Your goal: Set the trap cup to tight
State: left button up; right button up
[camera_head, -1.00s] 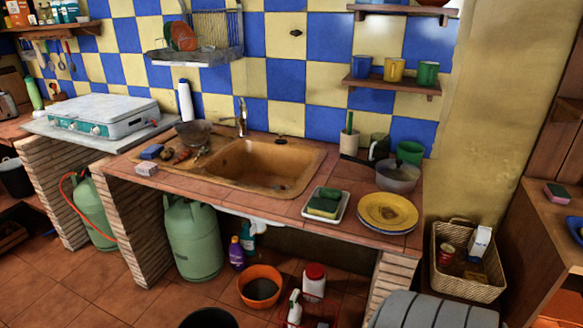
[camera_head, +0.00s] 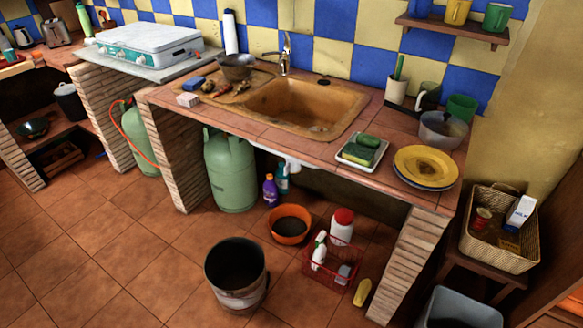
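The trap cup itself cannot be clearly told. A small white piece of the drain (camera_head: 292,163) shows under the counter's front edge, below the sink (camera_head: 307,108). The rest of the drain is hidden by the counter and shadow, so I cannot tell how the cup is set. Neither of my grippers is in view.
Under the counter stand a green gas cylinder (camera_head: 230,170), a purple bottle (camera_head: 270,190), an orange bowl (camera_head: 289,226) and a red basket (camera_head: 330,264) with bottles. A dark bucket (camera_head: 237,292) stands in front. Tiled floor (camera_head: 120,275) at the left is clear.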

aim_at(293, 166)
jog(key=i+j+z, duration=0.25)
jog(key=i+z, duration=0.2)
jog(key=i+j+z, duration=0.5)
jog(key=i+l, duration=0.05)
